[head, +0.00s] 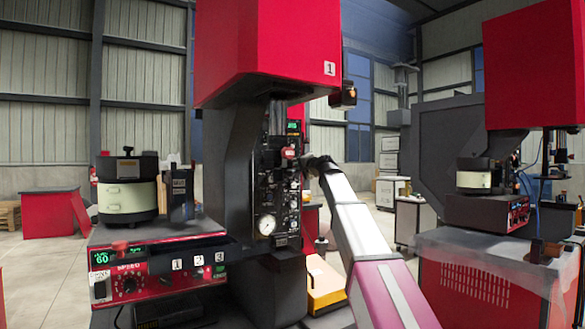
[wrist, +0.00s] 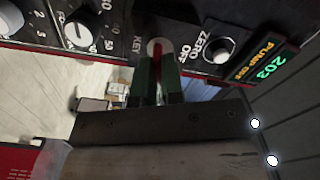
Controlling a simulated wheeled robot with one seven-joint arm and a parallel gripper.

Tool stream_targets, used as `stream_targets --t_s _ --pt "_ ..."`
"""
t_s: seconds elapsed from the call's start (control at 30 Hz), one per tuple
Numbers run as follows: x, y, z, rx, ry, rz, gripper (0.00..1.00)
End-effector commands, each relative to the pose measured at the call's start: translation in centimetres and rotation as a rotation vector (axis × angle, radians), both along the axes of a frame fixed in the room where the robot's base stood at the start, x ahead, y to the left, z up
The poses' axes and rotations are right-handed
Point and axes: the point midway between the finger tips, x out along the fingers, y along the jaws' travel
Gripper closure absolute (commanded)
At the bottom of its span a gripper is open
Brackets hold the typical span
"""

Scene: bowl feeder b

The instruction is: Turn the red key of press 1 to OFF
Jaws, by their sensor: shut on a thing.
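Press 1 (head: 268,50) stands in the middle of the head view, with a red top box marked 1 and a dark control panel (head: 267,190) on its front. In the wrist view the red key (wrist: 157,48) sits in a round pale lock at the top middle, between the labels KEY and OFF. My gripper (wrist: 158,72) has its two greenish fingers close on either side of the key, shut on it. The fingertips partly hide the key, so its exact angle is hard to tell. In the head view my gripper (head: 308,161) is at the panel's right side, mostly hidden.
Next to the key are a ZERO knob (wrist: 217,50), a lit display (wrist: 264,64) and dials (wrist: 80,29). A pressure gauge (head: 266,224) is lower on the panel. A bowl feeder (head: 127,195) stands left; a second red press (head: 530,70) stands right. A yellow box (head: 324,285) lies below.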

Motion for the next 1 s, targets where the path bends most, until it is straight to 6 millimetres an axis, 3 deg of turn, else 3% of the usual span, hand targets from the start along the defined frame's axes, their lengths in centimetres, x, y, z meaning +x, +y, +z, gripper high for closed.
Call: stream_targets --t_s 0.37,0.7,1.0 --pt "0.0 -0.02 -0.05 -0.028 -0.018 0.0 1.0" --pt "0.0 -0.01 -0.07 -0.311 -0.208 0.0 1.0" --pt "-0.01 -0.01 -0.08 -0.376 -0.251 0.0 1.0"
